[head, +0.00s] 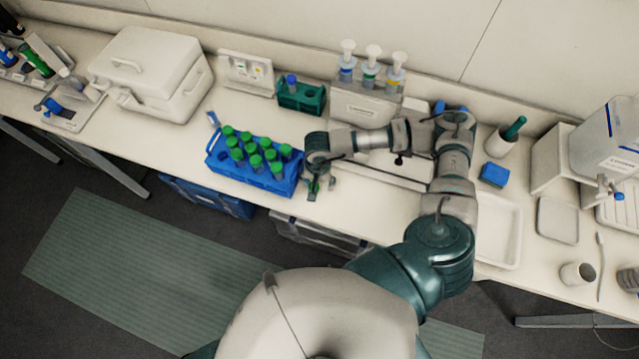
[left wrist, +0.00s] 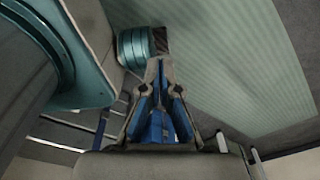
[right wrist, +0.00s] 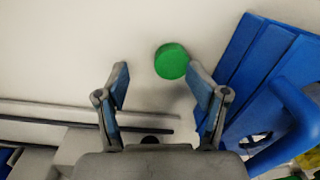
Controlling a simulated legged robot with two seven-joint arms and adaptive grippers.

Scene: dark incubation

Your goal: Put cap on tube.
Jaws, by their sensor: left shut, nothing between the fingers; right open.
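A round green cap (right wrist: 172,60) lies on the white bench, seen in the right wrist view just ahead of my right gripper (right wrist: 158,72). That gripper is open and empty, with the cap nearer its right finger. In the head view, my right gripper (head: 318,187) hangs low over the bench beside the blue rack (head: 283,187), and a bit of green shows by its fingers. The rack holds several tubes with green caps (head: 254,161); I cannot make out an uncapped tube. My left gripper (left wrist: 158,75) is shut and empty over the floor, out of the head view.
Behind the blue rack stand a small green rack (head: 302,98) with a blue-capped tube and a box (head: 365,108) with several dispensers. A white cooler (head: 150,75) stands left. A tray (head: 505,235) lies right. Bench room left of the blue rack is clear.

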